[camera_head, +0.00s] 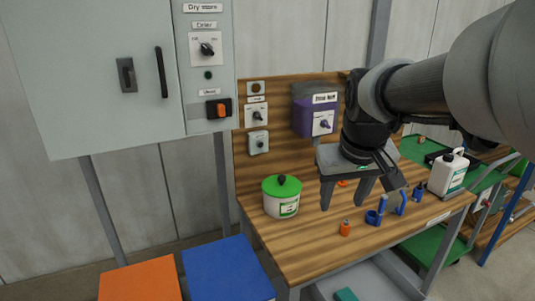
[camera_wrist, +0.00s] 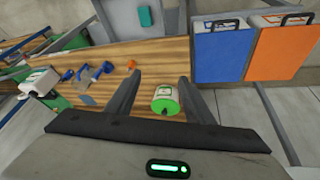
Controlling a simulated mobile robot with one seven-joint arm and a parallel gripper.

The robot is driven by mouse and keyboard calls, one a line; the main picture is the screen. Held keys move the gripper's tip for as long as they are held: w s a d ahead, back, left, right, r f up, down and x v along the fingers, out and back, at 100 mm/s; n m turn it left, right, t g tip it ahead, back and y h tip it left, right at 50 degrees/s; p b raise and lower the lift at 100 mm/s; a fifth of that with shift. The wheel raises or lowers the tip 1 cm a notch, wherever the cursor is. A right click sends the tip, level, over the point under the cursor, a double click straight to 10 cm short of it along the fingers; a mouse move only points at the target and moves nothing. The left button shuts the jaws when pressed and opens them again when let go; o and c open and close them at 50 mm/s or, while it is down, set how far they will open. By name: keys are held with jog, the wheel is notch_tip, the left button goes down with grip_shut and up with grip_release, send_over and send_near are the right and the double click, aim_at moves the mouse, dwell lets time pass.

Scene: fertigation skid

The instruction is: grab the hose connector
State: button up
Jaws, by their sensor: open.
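Several small fittings lie on the wooden bench (camera_head: 300,250). One is a small orange piece (camera_head: 345,228) near the front edge, also in the wrist view (camera_wrist: 132,65). To its right are a blue cup-like fitting (camera_head: 374,216), a blue upright fitting (camera_head: 402,206) and another small blue piece (camera_head: 418,193). I cannot tell for sure which is the hose connector. My gripper (camera_head: 342,206) is open and empty above the bench, pointing down, behind the orange piece and left of the blue fittings. In the wrist view its fingers (camera_wrist: 158,80) are spread apart.
A white tub with a green lid (camera_head: 282,196) stands left of my gripper. A white jug (camera_head: 448,173) stands at the bench's right. A purple box (camera_head: 316,115) is on the back panel. Blue (camera_head: 228,270) and orange (camera_head: 140,283) boxes stand at lower left.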

jog(key=w+d+f+b, duration=0.3)
jog(key=w+d+f, duration=0.3)
jog(key=w, duration=0.4)
jog(key=m+b, duration=0.2)
jog(key=b, duration=0.1)
send_near(347, 225)
jog(key=x, duration=0.5)
jog(key=shift+a+f, duration=0.1)
jog(key=shift+a, duration=0.05)
jog(key=shift+b+x, duration=0.3)
jog(key=shift+x, duration=2.5)
jog(key=c, duration=1.1)
